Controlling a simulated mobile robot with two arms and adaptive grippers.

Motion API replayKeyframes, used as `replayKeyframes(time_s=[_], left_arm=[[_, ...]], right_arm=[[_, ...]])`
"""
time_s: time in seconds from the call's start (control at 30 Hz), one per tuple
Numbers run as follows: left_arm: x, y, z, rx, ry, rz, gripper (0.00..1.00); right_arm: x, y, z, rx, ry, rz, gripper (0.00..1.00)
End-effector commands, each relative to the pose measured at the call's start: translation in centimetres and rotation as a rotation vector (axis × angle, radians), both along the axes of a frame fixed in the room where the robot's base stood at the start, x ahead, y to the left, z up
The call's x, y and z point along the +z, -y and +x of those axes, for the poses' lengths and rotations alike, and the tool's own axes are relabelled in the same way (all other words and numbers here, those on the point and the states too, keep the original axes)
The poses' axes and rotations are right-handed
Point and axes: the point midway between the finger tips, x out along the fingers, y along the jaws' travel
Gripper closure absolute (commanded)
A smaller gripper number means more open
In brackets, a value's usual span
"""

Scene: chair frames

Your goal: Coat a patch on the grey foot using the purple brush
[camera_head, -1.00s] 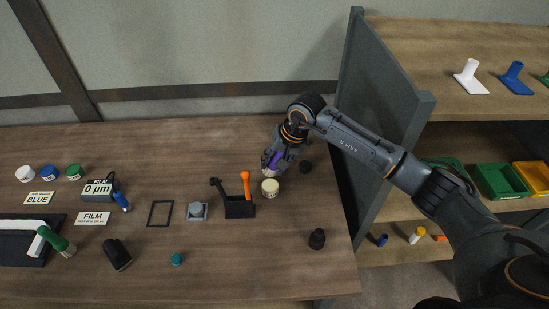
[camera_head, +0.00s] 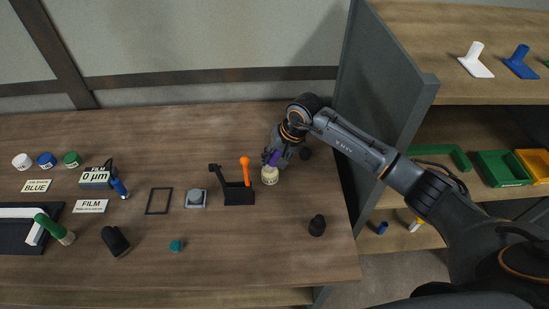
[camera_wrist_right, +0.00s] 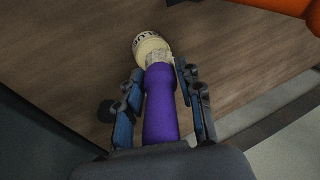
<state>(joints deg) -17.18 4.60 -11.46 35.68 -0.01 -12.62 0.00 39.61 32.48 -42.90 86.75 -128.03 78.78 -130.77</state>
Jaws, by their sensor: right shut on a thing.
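My right gripper (camera_head: 276,152) is shut on the purple brush (camera_head: 273,157), and its fingers stand either side of the purple handle (camera_wrist_right: 160,105) in the right wrist view. The brush's pale bristles (camera_wrist_right: 156,56) point at the cream jar (camera_wrist_right: 147,40) and overlap it; I cannot tell how deep they are. The jar also shows in the head view (camera_head: 269,176), just below the gripper. The grey foot (camera_head: 195,197), a small grey piece on a square base, sits on the table left of the black holder. My left gripper is not in view.
The black holder (camera_head: 238,196) with an orange-handled brush (camera_head: 245,170) stands left of the jar. A black frame (camera_head: 159,201) lies left of the foot. A shelf unit's side panel (camera_head: 385,100) rises beyond the table's right edge.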

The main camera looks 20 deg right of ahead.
Motion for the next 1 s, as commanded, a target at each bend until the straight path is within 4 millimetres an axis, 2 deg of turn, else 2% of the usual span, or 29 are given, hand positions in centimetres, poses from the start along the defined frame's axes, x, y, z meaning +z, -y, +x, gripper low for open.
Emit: replayKeyframes(time_s=[1.0], left_arm=[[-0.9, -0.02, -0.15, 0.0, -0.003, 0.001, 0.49]], right_arm=[[-0.7, -0.01, 0.03, 0.001, 0.001, 0.0, 0.95]])
